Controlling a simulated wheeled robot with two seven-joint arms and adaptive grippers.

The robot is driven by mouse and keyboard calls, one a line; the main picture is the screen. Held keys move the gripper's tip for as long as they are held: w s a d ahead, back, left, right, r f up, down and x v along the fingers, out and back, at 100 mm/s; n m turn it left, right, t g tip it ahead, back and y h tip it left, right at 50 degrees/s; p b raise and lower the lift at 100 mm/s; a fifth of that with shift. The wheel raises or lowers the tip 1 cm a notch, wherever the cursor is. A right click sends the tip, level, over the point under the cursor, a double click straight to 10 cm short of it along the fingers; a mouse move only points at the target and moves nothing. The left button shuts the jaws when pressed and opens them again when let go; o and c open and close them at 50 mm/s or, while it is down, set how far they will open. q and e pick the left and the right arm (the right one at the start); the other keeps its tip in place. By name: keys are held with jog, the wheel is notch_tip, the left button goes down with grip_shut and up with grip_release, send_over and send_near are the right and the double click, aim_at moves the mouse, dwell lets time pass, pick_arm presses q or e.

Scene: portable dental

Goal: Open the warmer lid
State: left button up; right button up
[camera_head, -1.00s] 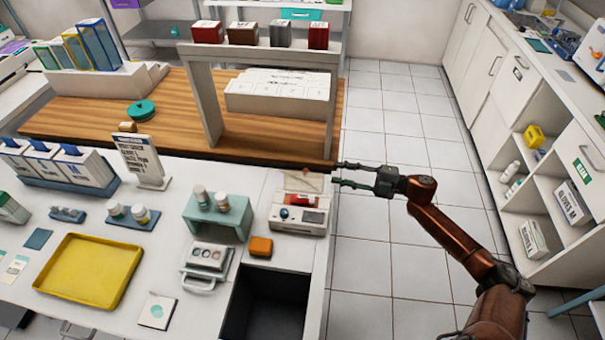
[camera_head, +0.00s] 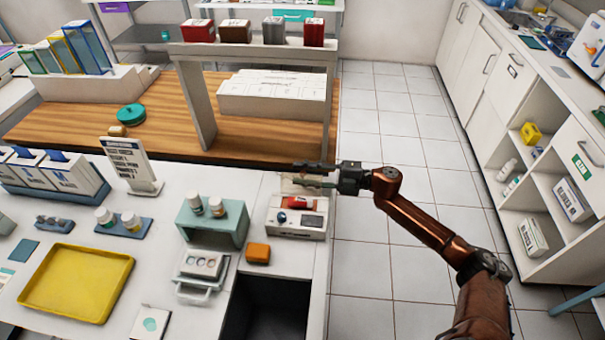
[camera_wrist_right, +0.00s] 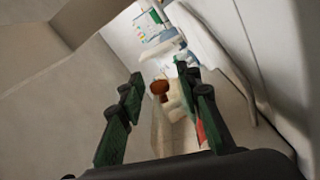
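A small white device (camera_head: 297,228) with a dark display and a red part on top, which looks like the warmer, sits at the right end of the white counter. A pale tan panel (camera_head: 292,187), apparently its lid, stands raised at its back, partly hidden by my right gripper. My right gripper (camera_head: 295,175) reaches in from the right, with its fingers above the back of the device. The fingers are apart with nothing between them; the right wrist view (camera_wrist_right: 163,78) also shows them spread. Contact with the panel cannot be told. My left gripper is out of view.
A teal stand (camera_head: 210,229) with two bottles, an orange block (camera_head: 258,253) and a white unit with round wells (camera_head: 202,265) stand left of the device. Open floor (camera_head: 375,270) lies to the right.

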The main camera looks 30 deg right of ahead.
jog(key=shift+c, duration=0.7)
grip_shut()
